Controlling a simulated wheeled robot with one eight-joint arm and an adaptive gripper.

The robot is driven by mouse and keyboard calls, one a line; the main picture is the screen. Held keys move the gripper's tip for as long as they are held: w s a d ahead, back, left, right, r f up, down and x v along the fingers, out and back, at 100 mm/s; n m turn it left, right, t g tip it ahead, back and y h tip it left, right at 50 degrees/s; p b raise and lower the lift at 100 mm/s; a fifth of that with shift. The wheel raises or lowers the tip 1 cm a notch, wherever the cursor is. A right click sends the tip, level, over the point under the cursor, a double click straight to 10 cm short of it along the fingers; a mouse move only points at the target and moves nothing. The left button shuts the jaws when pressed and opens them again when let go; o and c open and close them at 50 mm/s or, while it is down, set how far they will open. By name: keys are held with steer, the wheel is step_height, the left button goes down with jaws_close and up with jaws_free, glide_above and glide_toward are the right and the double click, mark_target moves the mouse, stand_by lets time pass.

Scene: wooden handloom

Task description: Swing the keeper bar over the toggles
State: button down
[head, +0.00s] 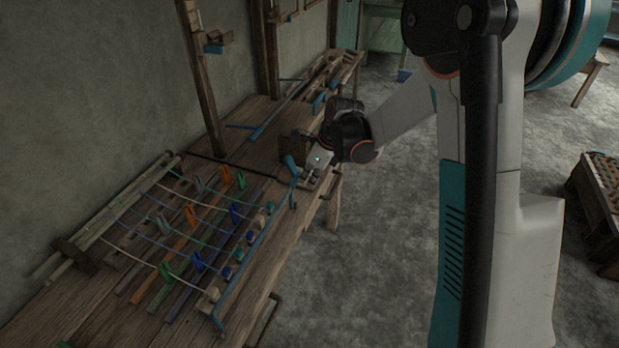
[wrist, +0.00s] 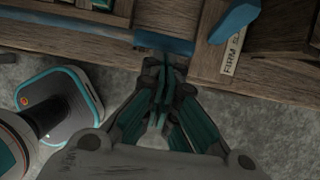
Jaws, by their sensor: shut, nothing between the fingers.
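The blue keeper bar (head: 250,257) runs along the bench's front edge in the head view, beside the row of toggles (head: 239,254) and not over them. The toggles are small blue and pale wooden pieces at the ends of the cords. My gripper (head: 306,180) is at the bar's far end, by an upright blue piece (head: 291,167). In the wrist view my gripper (wrist: 161,66) is shut and empty, its tips right at a blue strip (wrist: 165,45) on the bench edge. Whether they touch it I cannot tell. A blue lever (wrist: 234,20) lies right of it.
Cords with coloured clips (head: 191,214) stretch over slats on the bench (head: 95,300). A wooden post (head: 203,80) rises behind. A small label (wrist: 232,55) is on the bench edge. Open floor (head: 360,260) lies in front; a crate (head: 598,185) stands at right.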

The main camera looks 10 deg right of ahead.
mark_target(296, 178)
steer(key=shift+w+a+r+h, duration=0.15)
steer(key=shift+w+a+h, duration=0.05)
steer(key=shift+a+h, duration=0.1)
steer(key=shift+w+a+r+g+h+p, duration=0.1)
steer(key=shift+w+a+g+h+p, duration=0.1)
steer(key=shift+a+g+h+p, duration=0.15)
steer(key=shift+w+a+r+g+h+p, duration=0.15)
steer(key=shift+w+a+g+h+p, duration=0.4)
steer(key=shift+w+a+g+h, duration=0.3)
steer(key=shift+w+a, duration=0.3)
steer(key=shift+a, duration=0.25)
steer(key=shift+w+a, duration=0.3)
steer(key=shift+a, duration=0.25)
steer(key=shift+f, duration=0.2)
